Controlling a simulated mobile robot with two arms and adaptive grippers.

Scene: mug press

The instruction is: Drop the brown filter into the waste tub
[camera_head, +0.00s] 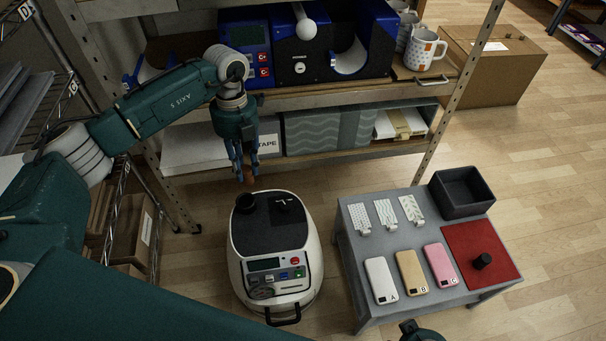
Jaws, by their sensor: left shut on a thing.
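My left gripper (244,178) points down and is shut on a small brown thing, which I take to be the brown filter (249,180). Most of the filter is hidden by the fingers. It is held above the back of a white machine with a dark top (270,236), close to a short black round cup (246,203) there. A dark grey open tub (476,207), which looks like the waste tub, stands on the grey table's back right corner, well to the right of my gripper. A dark part at the bottom edge (420,331) may be my right gripper; its fingers cannot be made out.
The grey table (350,262) carries several phone-like cases, white patterned tags and a red mat (462,248) with a black knob-like object. Behind is a shelf with a blue machine (300,62), a mug (425,50) and boxes. Bare floor lies between the white machine and the table.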

